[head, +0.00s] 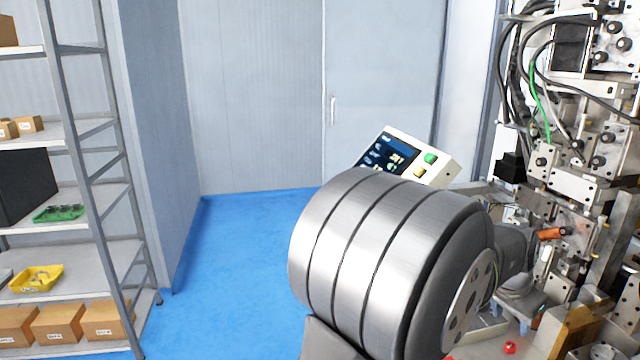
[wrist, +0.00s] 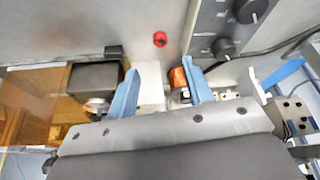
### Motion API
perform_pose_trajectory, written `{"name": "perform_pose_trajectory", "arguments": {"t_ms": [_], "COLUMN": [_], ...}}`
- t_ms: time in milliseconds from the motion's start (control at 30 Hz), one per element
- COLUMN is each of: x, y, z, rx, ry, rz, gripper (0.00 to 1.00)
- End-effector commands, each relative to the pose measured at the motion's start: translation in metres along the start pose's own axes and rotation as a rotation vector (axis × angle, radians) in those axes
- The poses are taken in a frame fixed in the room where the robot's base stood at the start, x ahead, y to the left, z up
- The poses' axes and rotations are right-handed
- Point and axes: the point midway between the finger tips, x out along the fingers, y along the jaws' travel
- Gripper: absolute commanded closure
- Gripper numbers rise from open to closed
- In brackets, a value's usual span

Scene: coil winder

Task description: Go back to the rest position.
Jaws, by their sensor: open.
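My gripper (wrist: 160,66) shows in the wrist view with its two blue fingers spread apart. Nothing is held between them. A white block (wrist: 150,88) shows behind the gap, and I cannot tell how far below the fingers it is. An orange-brown part (wrist: 178,78) shows right beside the right finger; whether they touch is unclear. In the head view my large silver arm link fills the lower middle and hides much of the bench, with the gripper low at the right, close to the machine.
The winding machine (head: 590,165), with cables and metal blocks, stands close at right. A control panel with screen (head: 390,155) is behind my arm. A red knob (wrist: 160,39) and black dials (wrist: 224,47) are near the fingers. A shelf (head: 85,135) stands left; blue floor between is clear.

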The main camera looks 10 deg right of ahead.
Motion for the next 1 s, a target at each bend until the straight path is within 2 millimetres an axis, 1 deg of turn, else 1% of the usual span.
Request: {"name": "perform_pose_trajectory", "arguments": {"t_ms": [33,300,500,700,1000], "x": [0.012,0.064,0.091,0.102,0.101], "y": [0.0,0.001,0.001,0.0,0.0], "z": [0.001,0.001,0.0,0.0,-0.001], "rx": [0.0,0.0,0.0,0.0,0.0], "ry": [-0.005,-0.003,-0.002,0.0,0.001], "rz": [0.002,0.002,0.001,0.001,0.0], "gripper": [0.53,0.53,0.53,0.53,0.53]}}
